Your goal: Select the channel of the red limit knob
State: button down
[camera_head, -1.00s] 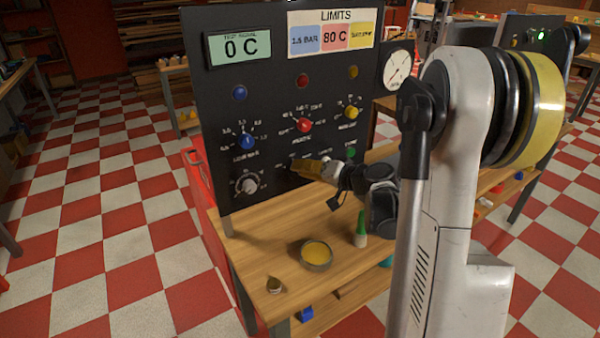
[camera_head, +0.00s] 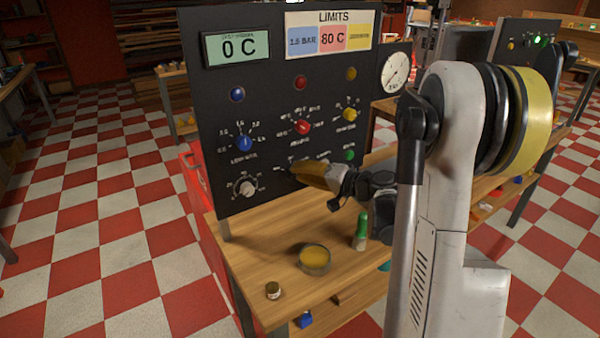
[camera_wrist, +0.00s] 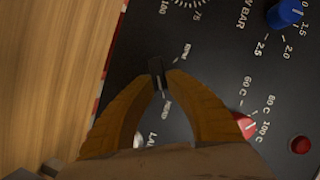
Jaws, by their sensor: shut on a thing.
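My gripper (camera_wrist: 160,86) has orange-yellow fingers whose tips are shut on a small black selector knob (camera_wrist: 156,72) on the dark panel (camera_head: 215,120). Small white labels sit around that knob; one looks like "RPM". In the head view my gripper (camera_head: 296,171) reaches the lower middle of the panel and hides most of the knob. The red limit knob (camera_head: 302,127) is above it, and also shows in the wrist view (camera_wrist: 243,126) with temperature marks. The red card (camera_head: 334,38) reads "80 C". The display (camera_head: 237,49) reads "0 C".
A blue knob (camera_head: 243,143), a yellow knob (camera_head: 349,114) and a grey knob (camera_head: 245,187) are on the panel. A bowl (camera_head: 315,258), a small jar (camera_head: 273,290) and a green-topped bottle (camera_head: 361,232) stand on the wooden bench below my gripper.

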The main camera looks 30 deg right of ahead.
jog(key=c, duration=1.3)
grip_release()
jog(key=shift+c, duration=0.2)
jog(key=v, duration=1.2)
jog(key=shift+a, duration=0.2)
